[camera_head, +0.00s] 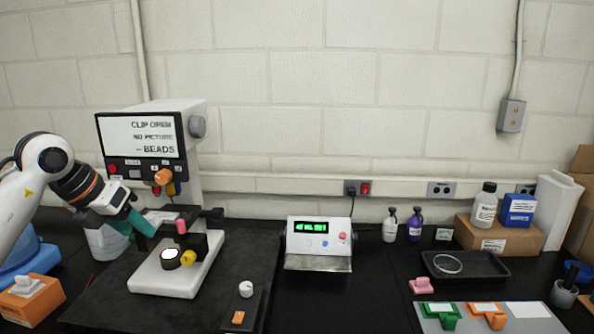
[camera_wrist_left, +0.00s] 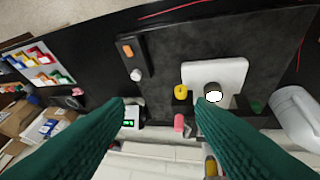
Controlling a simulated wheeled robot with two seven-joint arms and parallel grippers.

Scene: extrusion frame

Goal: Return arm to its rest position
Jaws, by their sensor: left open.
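My left arm (camera_head: 75,182) comes in from the left, in front of the white instrument with a screen (camera_head: 141,137). My left gripper (camera_head: 143,226) has teal fingers and is beside the instrument's stage, near a pink knob (camera_head: 181,226). In the left wrist view the two teal fingers (camera_wrist_left: 160,104) are spread apart with nothing held between them. The pink knob (camera_wrist_left: 179,122) shows in the gap, below the fingers. The instrument's white base (camera_wrist_left: 215,75) with a yellow knob (camera_wrist_left: 180,92) lies beyond the fingertips. My right gripper is not in view.
A white device with a green display (camera_head: 319,240) stands mid-table. A black tray (camera_head: 465,265), bottles (camera_head: 414,224) and boxes (camera_head: 498,236) are at right. A white jug (camera_wrist_left: 295,115) stands beside the instrument. An orange box (camera_head: 30,300) sits front left.

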